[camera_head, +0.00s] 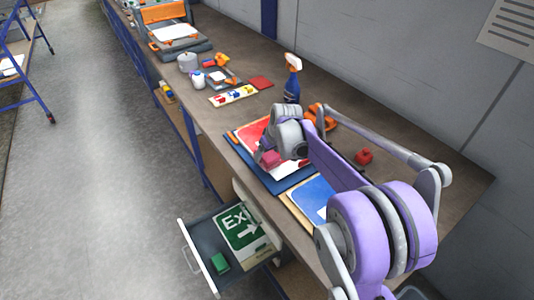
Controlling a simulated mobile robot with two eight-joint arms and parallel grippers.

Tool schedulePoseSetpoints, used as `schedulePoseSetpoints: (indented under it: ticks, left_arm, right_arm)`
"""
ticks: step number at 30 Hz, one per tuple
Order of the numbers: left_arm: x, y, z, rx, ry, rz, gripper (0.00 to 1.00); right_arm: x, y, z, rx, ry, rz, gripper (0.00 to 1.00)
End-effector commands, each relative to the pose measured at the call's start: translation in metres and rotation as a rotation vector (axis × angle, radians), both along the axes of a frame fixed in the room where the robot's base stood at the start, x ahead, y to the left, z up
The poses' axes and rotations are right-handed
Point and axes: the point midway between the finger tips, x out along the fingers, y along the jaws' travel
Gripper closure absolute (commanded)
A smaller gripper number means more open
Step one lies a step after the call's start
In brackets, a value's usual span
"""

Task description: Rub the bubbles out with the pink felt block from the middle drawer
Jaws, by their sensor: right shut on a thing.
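My right gripper (267,150) is low over the red and white sign (256,134), shut on the pink felt block (271,159). The block appears at or just above the sign's face; I cannot tell whether it touches. My own wrist hides part of the sign, and no bubbles can be made out at this size. The sign lies on a dark blue mat (291,181) on the bench. An open drawer (199,250) below the bench holds a green exit sign (238,228) and a green block (220,263). My left gripper is not in view.
A blue spray bottle (292,80) stands behind the sign. A red block (364,156) lies to the right, and a blue sign (309,196) lies in front. The open drawer juts into the aisle.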

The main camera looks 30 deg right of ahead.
Motion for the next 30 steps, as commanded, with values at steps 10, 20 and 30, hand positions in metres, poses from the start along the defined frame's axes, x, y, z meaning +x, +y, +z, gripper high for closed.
schedulePoseSetpoints:
  ticks: [10, 20, 30]
  left_arm:
    - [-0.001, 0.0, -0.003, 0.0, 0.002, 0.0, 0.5]
    - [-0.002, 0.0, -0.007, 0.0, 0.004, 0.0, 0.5]
    - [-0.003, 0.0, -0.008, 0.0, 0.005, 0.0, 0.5]
  right_arm:
    - [0.0, 0.0, -0.004, 0.0, 0.0, 0.0, 0.7]
    - [0.0, 0.0, -0.009, 0.0, 0.0, 0.0, 0.7]
    - [0.0, -0.002, -0.011, 0.0, 0.0, -0.001, 0.7]
